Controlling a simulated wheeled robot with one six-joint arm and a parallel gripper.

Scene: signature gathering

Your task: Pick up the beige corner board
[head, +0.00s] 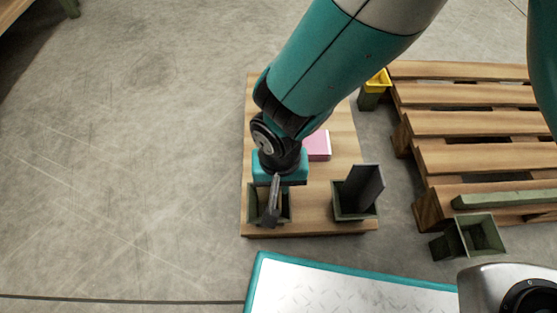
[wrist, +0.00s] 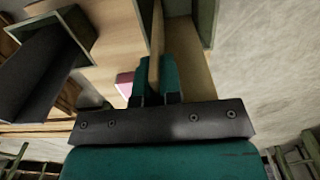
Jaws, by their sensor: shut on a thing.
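The beige corner board (wrist: 155,42) is a thin upright strip between my fingers in the wrist view. In the head view it shows as a narrow greyish edge (head: 273,202) below my gripper. My gripper (wrist: 157,82) is shut on its near end; in the head view my gripper (head: 278,178) is above the left green bin (head: 254,213). The board stands in or just over this bin, which also shows in the wrist view (wrist: 208,22). Whether its lower end touches the bin floor is hidden.
On the same wooden table (head: 310,219) are a second green bin (head: 352,213) with a dark board (head: 365,185) and a pink block (head: 319,145). A slatted pallet (head: 470,122), a yellow-topped bin (head: 374,90) and another green bin (head: 478,234) stand right. The floor at left is clear.

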